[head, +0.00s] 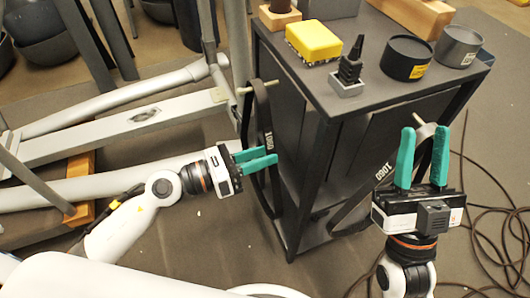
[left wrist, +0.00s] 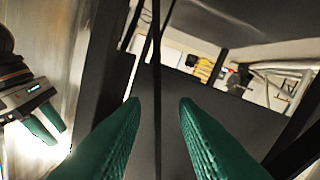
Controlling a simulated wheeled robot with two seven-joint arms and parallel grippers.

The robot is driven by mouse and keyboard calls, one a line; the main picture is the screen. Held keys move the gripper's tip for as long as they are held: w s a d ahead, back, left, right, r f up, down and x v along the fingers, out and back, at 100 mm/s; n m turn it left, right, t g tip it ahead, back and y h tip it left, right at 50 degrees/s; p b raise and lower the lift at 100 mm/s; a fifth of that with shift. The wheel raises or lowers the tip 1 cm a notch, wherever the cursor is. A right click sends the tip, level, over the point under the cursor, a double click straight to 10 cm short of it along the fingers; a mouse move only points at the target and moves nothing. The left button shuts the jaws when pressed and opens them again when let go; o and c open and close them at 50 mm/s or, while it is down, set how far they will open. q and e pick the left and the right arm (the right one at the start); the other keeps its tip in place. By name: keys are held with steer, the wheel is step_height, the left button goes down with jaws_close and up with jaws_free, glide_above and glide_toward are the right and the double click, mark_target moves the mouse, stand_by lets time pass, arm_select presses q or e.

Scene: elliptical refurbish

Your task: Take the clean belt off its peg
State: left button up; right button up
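Two dark belts with white lettering hang in long loops from pegs on a dark cart; I cannot tell which is the clean one. The left belt (head: 265,115) hangs from a peg (head: 257,87) on the cart's left side. My left gripper (head: 270,155) is open beside this belt, its green fingers apart. In the left wrist view a thin dark strip (left wrist: 156,50), likely that belt, runs down between the fingers (left wrist: 160,101). The right belt (head: 375,178) hangs on the cart's right side. My open right gripper (head: 424,130) is upright at its upper end, around or in front of the peg.
The cart top (head: 300,85) holds a yellow sponge-like block (head: 313,41), a black fitting on a grey base (head: 348,72), a black tin (head: 406,57) and a grey tin (head: 458,46). Grey machine frame tubes (head: 110,140) lie left. A brown cable (head: 490,215) coils on the floor right.

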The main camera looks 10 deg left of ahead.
arm_select(q)
steer(key=shift+w+d+p, duration=0.3)
steer(key=shift+d, duration=0.15)
arm_select(e)
steer(key=shift+w+a+f+g+h, duration=0.15)
steer(key=shift+w+f+g+h, duration=0.35)
steer(key=shift+w+f+g, duration=0.45)
steer(key=shift+r, duration=0.1)
arm_select(q)
jaws_close()
stand_by(1.7)
